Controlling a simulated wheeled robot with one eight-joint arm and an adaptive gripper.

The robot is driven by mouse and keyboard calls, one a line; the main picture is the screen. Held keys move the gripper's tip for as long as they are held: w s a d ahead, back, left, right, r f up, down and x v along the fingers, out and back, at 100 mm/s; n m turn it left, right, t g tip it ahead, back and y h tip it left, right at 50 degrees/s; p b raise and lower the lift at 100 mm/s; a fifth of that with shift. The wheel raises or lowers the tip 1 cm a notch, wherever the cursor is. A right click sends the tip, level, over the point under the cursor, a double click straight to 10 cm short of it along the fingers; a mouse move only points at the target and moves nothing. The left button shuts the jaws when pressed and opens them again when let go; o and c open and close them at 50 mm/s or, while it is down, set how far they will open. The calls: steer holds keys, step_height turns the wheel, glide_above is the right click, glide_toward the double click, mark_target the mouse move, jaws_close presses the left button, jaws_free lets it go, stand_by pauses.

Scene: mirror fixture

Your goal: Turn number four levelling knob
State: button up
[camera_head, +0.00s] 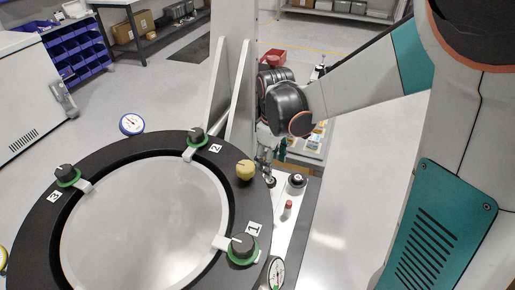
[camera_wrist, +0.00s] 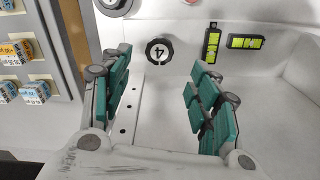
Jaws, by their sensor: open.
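A round black knob with a white face marked 4 (camera_wrist: 159,51) shows in the wrist view on a pale surface. My gripper (camera_wrist: 160,72) is open, with its teal-padded fingers on either side of the knob's place in the picture and nothing between them. I cannot tell the distance to the knob. In the head view my gripper (camera_head: 268,150) points down beyond the round fixture and is partly hidden by my arm. Black knobs on green bases stand at labels 1 (camera_head: 243,245), 2 (camera_head: 197,136) and 3 (camera_head: 67,174) around the mirror disc (camera_head: 145,225).
Upright grey plates (camera_head: 238,95) stand close to my gripper. Two black-and-yellow-green items (camera_wrist: 245,42) lie right of the knob in the wrist view. Small labelled boxes (camera_wrist: 15,52) are at left.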

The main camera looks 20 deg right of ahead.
mark_target(270, 186)
steer(key=shift+w+f, duration=0.15)
steer(key=shift+f, duration=0.15)
step_height(270, 186, down, 7)
steer(key=b, duration=0.3)
steer(key=c, duration=1.1)
